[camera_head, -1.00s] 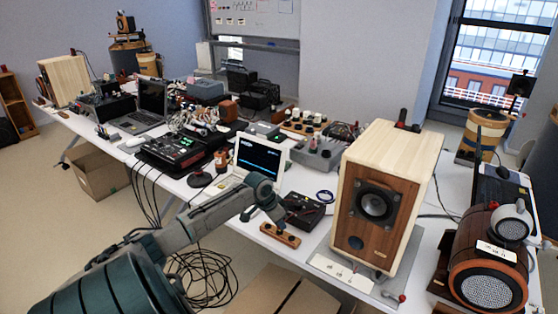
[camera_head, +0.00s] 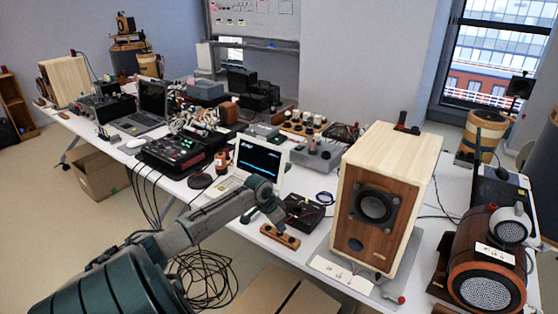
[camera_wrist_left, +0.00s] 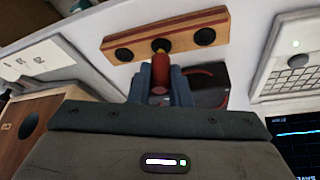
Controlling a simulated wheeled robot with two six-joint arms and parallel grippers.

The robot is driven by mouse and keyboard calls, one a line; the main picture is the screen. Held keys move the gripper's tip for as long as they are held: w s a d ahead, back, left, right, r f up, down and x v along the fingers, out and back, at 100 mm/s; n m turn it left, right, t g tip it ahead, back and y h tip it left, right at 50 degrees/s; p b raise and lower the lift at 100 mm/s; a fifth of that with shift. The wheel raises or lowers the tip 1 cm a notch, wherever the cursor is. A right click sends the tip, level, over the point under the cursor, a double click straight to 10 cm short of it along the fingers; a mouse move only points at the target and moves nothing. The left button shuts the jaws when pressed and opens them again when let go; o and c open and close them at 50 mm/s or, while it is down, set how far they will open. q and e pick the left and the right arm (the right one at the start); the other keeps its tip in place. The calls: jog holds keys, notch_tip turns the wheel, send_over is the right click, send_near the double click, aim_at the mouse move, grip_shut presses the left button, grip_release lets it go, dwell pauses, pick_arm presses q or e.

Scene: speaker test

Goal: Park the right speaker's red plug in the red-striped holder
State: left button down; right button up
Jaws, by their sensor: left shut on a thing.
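My left gripper (camera_head: 270,217) is shut on the red plug (camera_wrist_left: 160,76), which shows between its fingers in the left wrist view. The holder (camera_head: 280,237) is a small wooden block near the table's front edge; in the wrist view its wood (camera_wrist_left: 190,29) shows a red stripe and three dark round openings. The plug's far end meets the middle opening in that view; how deep it sits I cannot tell. The right speaker (camera_head: 411,222), a pale wooden box with a brown front, stands right of the holder. My right gripper is not in view.
A black box (camera_head: 302,212) stands just behind the holder. A white laptop (camera_head: 257,158) is behind my left gripper. A labelled white plate (camera_head: 340,272) lies before the speaker, with a red knob (camera_head: 401,299) near its right end. A brown drum-shaped speaker (camera_head: 490,262) stands far right.

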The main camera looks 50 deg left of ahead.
pick_arm(q)
jog(key=shift+f+b, duration=0.35)
jog(key=shift+f, duration=0.5)
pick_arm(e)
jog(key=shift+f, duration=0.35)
pick_arm(q)
jog(key=c, duration=1.3)
grip_release()
notch_tip(320, 180, up, 3)
jog(key=p, duration=0.2)
jog(key=shift+f+p, duration=0.15)
jog(key=shift+p, duration=0.2)
jog(key=shift+r+p, duration=2.5)
jog(key=shift+p, duration=0.1)
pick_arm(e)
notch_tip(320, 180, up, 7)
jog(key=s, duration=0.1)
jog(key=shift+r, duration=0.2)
pick_arm(q)
jog(key=shift+f, duration=0.1)
